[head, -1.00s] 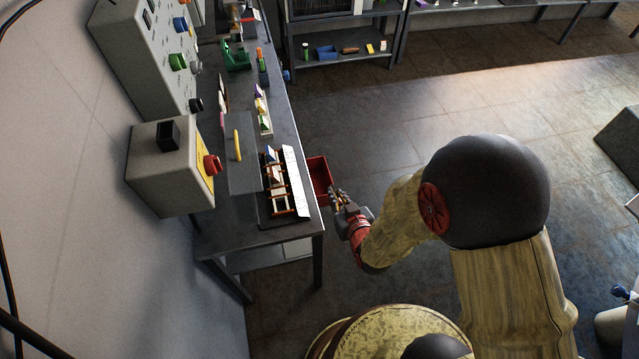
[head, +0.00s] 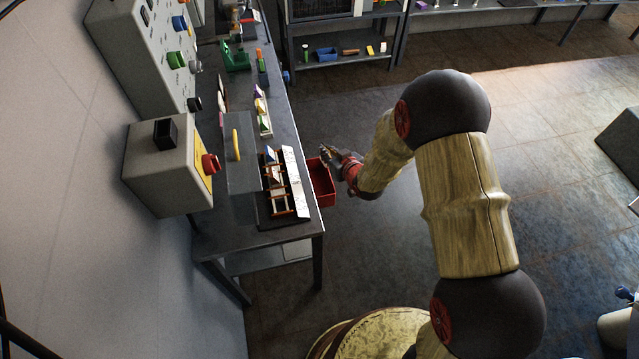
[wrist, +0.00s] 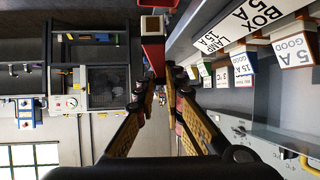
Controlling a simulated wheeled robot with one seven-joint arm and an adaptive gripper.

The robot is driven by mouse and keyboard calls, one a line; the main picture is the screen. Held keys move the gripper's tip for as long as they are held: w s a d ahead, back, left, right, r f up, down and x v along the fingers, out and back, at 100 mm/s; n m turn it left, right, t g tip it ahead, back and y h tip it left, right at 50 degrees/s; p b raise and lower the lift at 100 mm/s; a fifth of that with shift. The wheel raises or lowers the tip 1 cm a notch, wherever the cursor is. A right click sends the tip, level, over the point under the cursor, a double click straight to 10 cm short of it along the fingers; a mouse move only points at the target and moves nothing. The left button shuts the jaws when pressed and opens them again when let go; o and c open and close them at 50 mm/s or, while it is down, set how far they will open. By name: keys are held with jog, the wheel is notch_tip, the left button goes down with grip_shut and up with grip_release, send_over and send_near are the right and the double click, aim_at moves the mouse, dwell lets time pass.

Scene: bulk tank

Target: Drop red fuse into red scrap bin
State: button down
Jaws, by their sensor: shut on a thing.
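My gripper (wrist: 158,84) is shut on the red fuse (wrist: 153,56), which points out past the fingertips in the wrist view as a red block with a pale end. In the head view my gripper (head: 328,154) is at the far end of the red scrap bin (head: 324,192), beside the bench's right edge. The fuse is too small to make out there. The bin is open-topped and partly hidden behind the bench-edge rack. A bit of red at the top edge of the wrist view (wrist: 164,3) looks like the bin. I cannot tell the gripper's exact height above it.
A bench (head: 240,215) with a labelled fuse rack (head: 278,185) lies left of the bin. A grey box with a red button (head: 170,165) and a control panel (head: 148,55) stand along the wall. A shelf (head: 345,60) stands at the back.

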jog(key=shift+a, duration=0.25)
jog(key=shift+f+b, duration=1.75)
jog(key=shift+f, duration=1.2)
jog(key=c, duration=1.8)
grip_release()
jog(key=v, duration=1.2)
